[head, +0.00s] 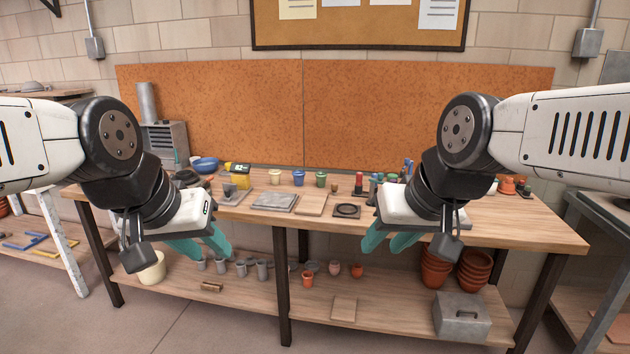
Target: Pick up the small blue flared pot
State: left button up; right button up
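The small blue flared pot (298,178) stands upright at the back of the wooden workbench (480,228), between a cream pot (275,177) and a green pot (321,179). My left gripper (205,249) has teal fingers that are apart, with nothing between them. It hangs in front of the bench, left of the blue pot and nearer to me. My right gripper (387,246) is also empty, its teal fingers apart, in front of the bench and right of the blue pot. Neither gripper touches the pot.
Grey slabs (274,201), a pale board (311,204) and a dark square plate (346,210) lie in front of the pots. A blue bowl (205,164) and yellow box (238,169) stand left. Coloured bottles stand right. The lower shelf holds cups, terracotta pots and a metal box (461,317).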

aim_at(298, 175)
jog(key=i+j+u, duration=0.15)
jog(key=i+u, duration=0.2)
jog(key=i, duration=2.05)
